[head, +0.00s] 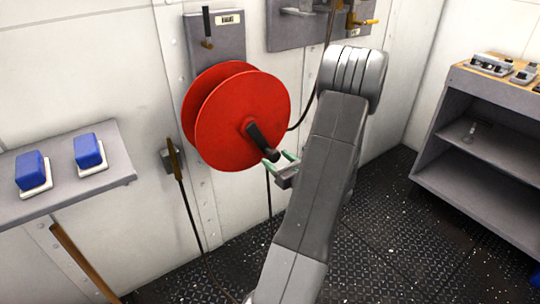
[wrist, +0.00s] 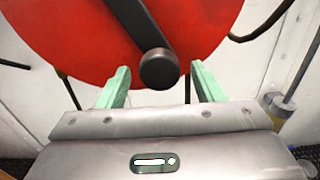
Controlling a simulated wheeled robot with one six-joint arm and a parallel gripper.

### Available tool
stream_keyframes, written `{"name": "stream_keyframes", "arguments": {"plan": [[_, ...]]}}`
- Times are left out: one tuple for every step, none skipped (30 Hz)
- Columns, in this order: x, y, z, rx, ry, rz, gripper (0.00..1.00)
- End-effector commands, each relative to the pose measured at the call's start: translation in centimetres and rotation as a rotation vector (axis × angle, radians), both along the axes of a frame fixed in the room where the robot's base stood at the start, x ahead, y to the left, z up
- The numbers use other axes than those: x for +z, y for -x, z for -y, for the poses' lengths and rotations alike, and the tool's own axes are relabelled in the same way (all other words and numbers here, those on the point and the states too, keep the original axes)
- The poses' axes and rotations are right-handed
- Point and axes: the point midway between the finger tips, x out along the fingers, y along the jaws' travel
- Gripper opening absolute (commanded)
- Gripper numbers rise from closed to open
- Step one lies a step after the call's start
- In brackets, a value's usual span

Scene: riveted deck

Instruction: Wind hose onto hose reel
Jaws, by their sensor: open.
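The red hose reel (head: 235,115) is mounted on the wall left of my arm and fills the top of the wrist view (wrist: 65,35). Its black crank (head: 262,140) ends in a round knob (wrist: 160,69). My gripper (head: 277,162) is at the crank. In the wrist view the green fingers (wrist: 158,88) are open, one on each side of the knob, with gaps visible. A dark hose (head: 304,115) runs from behind the reel on its right side. My arm hides part of the wall and floor.
A wall shelf (head: 110,180) at left holds two blue blocks (head: 88,151) on white bases. A grey shelving unit (head: 480,150) stands at right with items on top. A wall bracket (head: 172,157) with a hanging line is below left of the reel. The dark deck (head: 400,240) is open at right.

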Motion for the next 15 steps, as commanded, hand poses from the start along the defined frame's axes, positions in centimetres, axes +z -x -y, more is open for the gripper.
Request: {"name": "stream_keyframes", "arguments": {"plan": [[-0.1,-0.8,-0.7,0.004,0.000,0.003,0.61],[-0.1,-1.1,-1.0,0.003,0.001,0.002,0.61],[-0.1,-1.6,-1.3,0.003,0.000,0.001,0.61],[-0.1,-2.0,-1.5,0.003,0.000,0.001,0.61],[-0.1,-2.3,-1.7,0.002,0.000,0.002,0.61],[-0.1,-2.6,-2.0,0.001,0.000,0.001,0.61],[-0.1,-2.8,-2.1,0.002,0.001,0.001,0.61],[-0.1,-3.0,-2.3,0.002,0.000,0.000,0.61],[0.0,-3.2,-2.4,0.002,0.001,0.001,0.61],[0.0,-3.3,-2.5,0.001,0.001,0.001,0.61],[0.0,-3.4,-2.5,0.001,-0.001,0.001,0.61],[0.0,-3.5,-2.6,0.000,-0.001,0.001,0.61],[0.0,-3.6,-2.6,0.000,-0.001,0.001,0.61],[0.0,-3.6,-2.6,-0.001,-0.001,0.001,0.61],[0.0,-3.6,-2.6,-0.001,-0.001,0.001,0.61]]}}
